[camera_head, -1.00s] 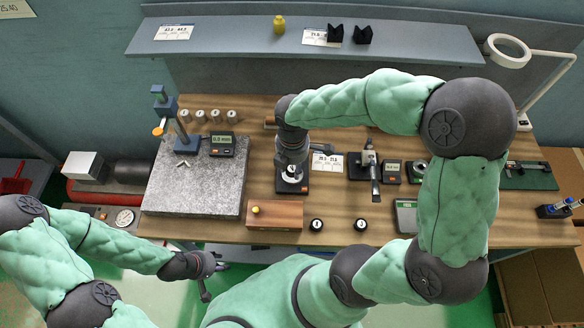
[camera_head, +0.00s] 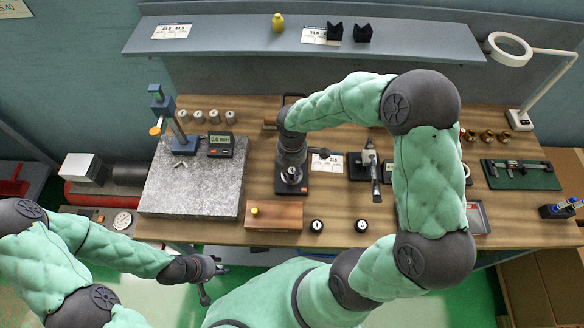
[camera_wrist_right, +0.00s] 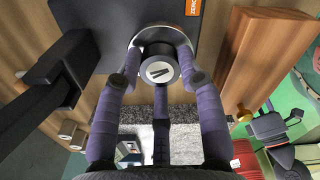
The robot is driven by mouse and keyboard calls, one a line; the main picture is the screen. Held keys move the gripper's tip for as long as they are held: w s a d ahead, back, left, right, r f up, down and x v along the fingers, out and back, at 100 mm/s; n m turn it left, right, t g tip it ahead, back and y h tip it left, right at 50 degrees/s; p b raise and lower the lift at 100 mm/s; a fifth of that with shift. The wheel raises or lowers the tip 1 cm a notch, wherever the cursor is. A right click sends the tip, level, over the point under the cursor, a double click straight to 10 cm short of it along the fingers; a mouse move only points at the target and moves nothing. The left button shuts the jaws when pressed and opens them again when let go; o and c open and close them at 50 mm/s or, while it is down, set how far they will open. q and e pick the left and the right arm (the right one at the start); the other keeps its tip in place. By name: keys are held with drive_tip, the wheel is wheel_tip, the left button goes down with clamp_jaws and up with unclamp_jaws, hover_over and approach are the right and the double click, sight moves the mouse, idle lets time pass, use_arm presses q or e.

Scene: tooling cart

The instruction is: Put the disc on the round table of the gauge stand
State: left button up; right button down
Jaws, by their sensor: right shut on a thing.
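My right gripper (camera_head: 292,172) is shut on the disc (camera_wrist_right: 159,70), a small dark cylinder with a letter on its pale face. In the right wrist view its three purple fingers (camera_wrist_right: 160,88) surround the disc. The disc is over the shiny round table (camera_wrist_right: 150,34) of the gauge stand; I cannot tell whether it touches. The stand's dark base (camera_head: 292,190) has an orange label, and its black upright and arm (camera_wrist_right: 62,70) are close beside the fingers. My left gripper (camera_head: 212,281) is open and empty in front of the bench.
Two black discs (camera_head: 317,226) (camera_head: 361,226) lie at the front. A granite plate (camera_head: 190,195) fills the left side. A micrometer in a stand (camera_head: 371,170) is to the right.

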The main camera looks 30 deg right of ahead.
sight(292, 171)
drive_tip(key=shift+f, duration=0.1)
drive_tip(key=shift+f, duration=0.1)
drive_tip(key=c, duration=0.8)
unclamp_jaws()
drive_tip(key=shift+r, duration=0.25)
wheel_tip(292, 171, up, 12)
drive_tip(key=shift+f+p, duration=0.1)
drive_tip(key=shift+p, duration=0.95)
